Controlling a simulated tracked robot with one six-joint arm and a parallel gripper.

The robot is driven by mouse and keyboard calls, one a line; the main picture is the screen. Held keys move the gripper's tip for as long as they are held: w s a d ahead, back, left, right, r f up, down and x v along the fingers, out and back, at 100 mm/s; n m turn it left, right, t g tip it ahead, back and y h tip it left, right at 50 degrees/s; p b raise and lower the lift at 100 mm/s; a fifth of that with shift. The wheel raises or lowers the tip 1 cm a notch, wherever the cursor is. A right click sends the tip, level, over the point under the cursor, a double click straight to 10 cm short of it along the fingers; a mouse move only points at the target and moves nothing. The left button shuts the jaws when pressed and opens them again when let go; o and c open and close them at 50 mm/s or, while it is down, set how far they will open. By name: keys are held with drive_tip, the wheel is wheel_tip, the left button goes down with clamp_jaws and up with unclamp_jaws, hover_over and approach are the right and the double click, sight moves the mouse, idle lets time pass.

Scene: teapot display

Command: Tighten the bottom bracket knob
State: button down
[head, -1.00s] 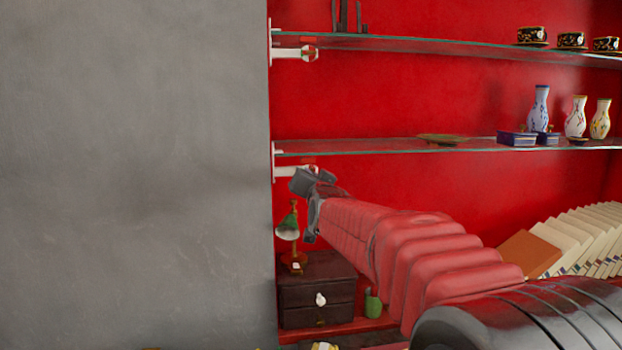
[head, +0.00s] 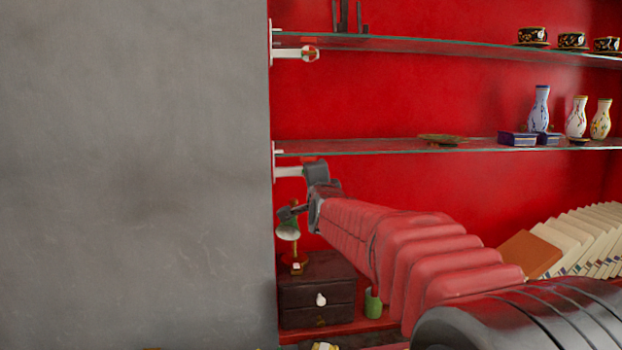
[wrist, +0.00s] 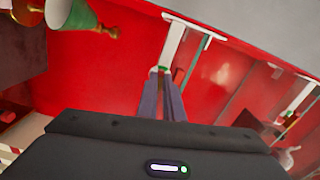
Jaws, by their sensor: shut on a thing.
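The bottom bracket (head: 288,171) is a white arm on the wall's edge under the lower glass shelf. In the head view its knob is hidden behind my dark gripper (head: 305,192). In the wrist view the bracket (wrist: 178,40) runs down to the fingertips, and a small part of the knob (wrist: 159,69) shows there, whitish with green. My gripper (wrist: 160,82) is shut on the knob, its two fingers on either side of it. How tight the knob is cannot be seen.
The upper bracket knob (head: 311,53) sits above. The lower glass shelf (head: 370,146) carries vases and boxes. Books (head: 575,240) lean at right; a grey wall (head: 135,170) fills the left.

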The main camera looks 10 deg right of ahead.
drive_tip(key=shift+f+m, duration=0.35)
drive_tip(key=shift+m, duration=0.15)
drive_tip(key=c, duration=2)
unclamp_jaws()
drive_tip(key=shift+c, duration=0.2)
drive_tip(key=shift+o, duration=0.7)
drive_tip(key=shift+r, duration=0.2)
drive_tip(key=shift+s, duration=0.15)
drive_tip(key=s, duration=1.3)
drive_tip(key=shift+s+a, duration=0.25)
drive_tip(key=shift+a, duration=0.2)
